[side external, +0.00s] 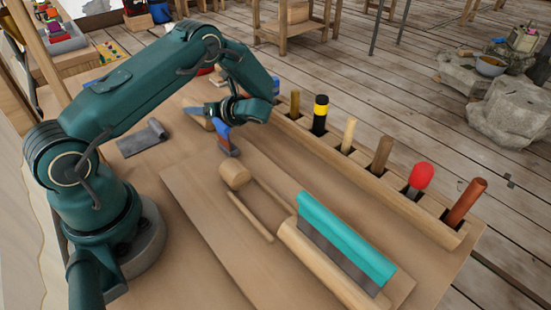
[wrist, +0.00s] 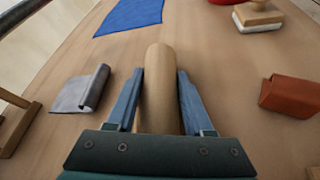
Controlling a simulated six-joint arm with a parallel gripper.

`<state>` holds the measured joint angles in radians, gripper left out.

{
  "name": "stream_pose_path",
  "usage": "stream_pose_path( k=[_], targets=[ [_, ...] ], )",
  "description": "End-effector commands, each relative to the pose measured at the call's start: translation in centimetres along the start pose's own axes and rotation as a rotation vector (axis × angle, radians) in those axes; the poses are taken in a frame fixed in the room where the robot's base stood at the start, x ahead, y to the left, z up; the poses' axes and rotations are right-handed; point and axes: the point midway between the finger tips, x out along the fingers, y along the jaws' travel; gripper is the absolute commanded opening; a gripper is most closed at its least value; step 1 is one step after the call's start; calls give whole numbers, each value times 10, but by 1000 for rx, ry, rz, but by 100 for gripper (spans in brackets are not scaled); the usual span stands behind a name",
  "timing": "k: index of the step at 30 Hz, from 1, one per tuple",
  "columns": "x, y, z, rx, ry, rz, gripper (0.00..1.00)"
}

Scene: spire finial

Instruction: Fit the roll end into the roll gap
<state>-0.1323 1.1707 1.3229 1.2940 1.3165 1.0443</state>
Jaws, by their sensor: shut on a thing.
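In the wrist view a pale wooden cylinder (wrist: 160,92) lies lengthwise between the two blue-grey fingers of my gripper (wrist: 160,92), its rounded far end pointing forward. The gripper is shut on it. In the side view my gripper (side external: 208,122) is low over the left part of the bench, and the cylinder (side external: 203,123) shows only partly between the fingers. A long wooden rack (side external: 400,202) holds several upright handles in dark slots. Its far left end is partly hidden by my arm. I cannot tell which opening is the roll gap.
A teal-backed scraper (side external: 345,237) lies against a thick wooden rod (side external: 320,268) on a board (side external: 205,225). A short round wooden block (side external: 235,176) and a thin stick (side external: 250,217) lie nearby. A grey folded piece (wrist: 80,92) and a red-brown block (wrist: 290,97) flank my gripper, apart from it.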

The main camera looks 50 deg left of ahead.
Motion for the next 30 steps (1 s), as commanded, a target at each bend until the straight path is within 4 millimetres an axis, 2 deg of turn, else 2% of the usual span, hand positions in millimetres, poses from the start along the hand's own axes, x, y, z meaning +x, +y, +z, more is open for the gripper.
stream_pose_path(
  k=[8,12,24,30],
  targets=[
    [-6,5,14,-3,-1,0,0],
    [-16,14,38,-7,-2,-1,0],
    [5,92,63,-3,0,3,0],
    [13,122,74,-3,0,3,0]
  ],
)
